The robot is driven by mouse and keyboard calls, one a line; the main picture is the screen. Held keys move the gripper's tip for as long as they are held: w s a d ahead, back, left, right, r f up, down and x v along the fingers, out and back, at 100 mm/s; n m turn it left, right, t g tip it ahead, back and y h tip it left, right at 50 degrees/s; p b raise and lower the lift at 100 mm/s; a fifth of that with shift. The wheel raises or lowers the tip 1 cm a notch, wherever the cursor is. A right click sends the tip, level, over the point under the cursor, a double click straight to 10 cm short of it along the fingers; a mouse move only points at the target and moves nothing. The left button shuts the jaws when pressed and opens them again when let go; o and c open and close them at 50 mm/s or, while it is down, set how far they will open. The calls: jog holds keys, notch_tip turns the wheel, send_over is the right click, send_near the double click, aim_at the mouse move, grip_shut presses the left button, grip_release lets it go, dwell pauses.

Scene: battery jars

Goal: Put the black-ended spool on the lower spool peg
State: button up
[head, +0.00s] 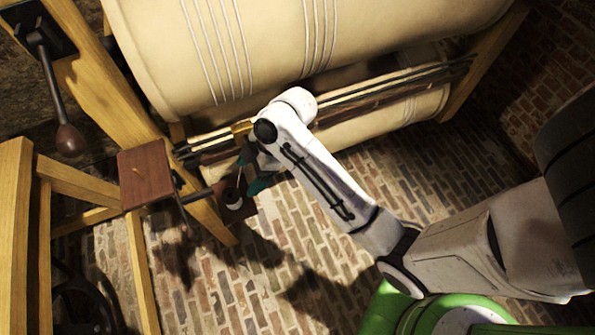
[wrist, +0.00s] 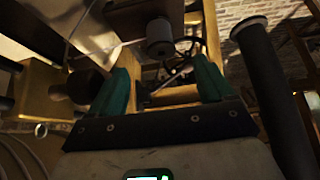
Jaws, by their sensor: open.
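My gripper (head: 256,181) is partly hidden behind my wrist in the head view, low beside the big roller. In the wrist view its two teal fingers (wrist: 160,88) stand wide apart with nothing held between them. A small pale spool-like piece (head: 233,196) sits just left of the gripper, over a dark brown block. In the wrist view a grey cylinder with a darker end (wrist: 160,38) shows beyond the fingertips, apart from them. I cannot tell for sure whether either is the black-ended spool. I cannot make out the lower spool peg.
A large cream roller (head: 300,40) and dark rails (head: 400,88) lie close to my arm. A brown wooden panel (head: 146,178), wooden posts and a lever with a brown knob (head: 70,139) stand left. A dark bar (wrist: 265,85) is close right in the wrist view. Brick floor (head: 300,235) is open below.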

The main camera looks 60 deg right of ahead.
jog(key=s+d+f+m+g+h, duration=0.1)
jog(key=s+m+h, duration=0.1)
jog(key=s+m, duration=0.3)
jog(key=s+d+m+g+h, duration=0.1)
jog(key=s+m, duration=0.5)
jog(key=s, duration=0.8)
jog(key=shift+d+f+g+h, duration=0.3)
jog(key=shift+f+g+h, duration=0.15)
jog(key=shift+h, duration=0.75)
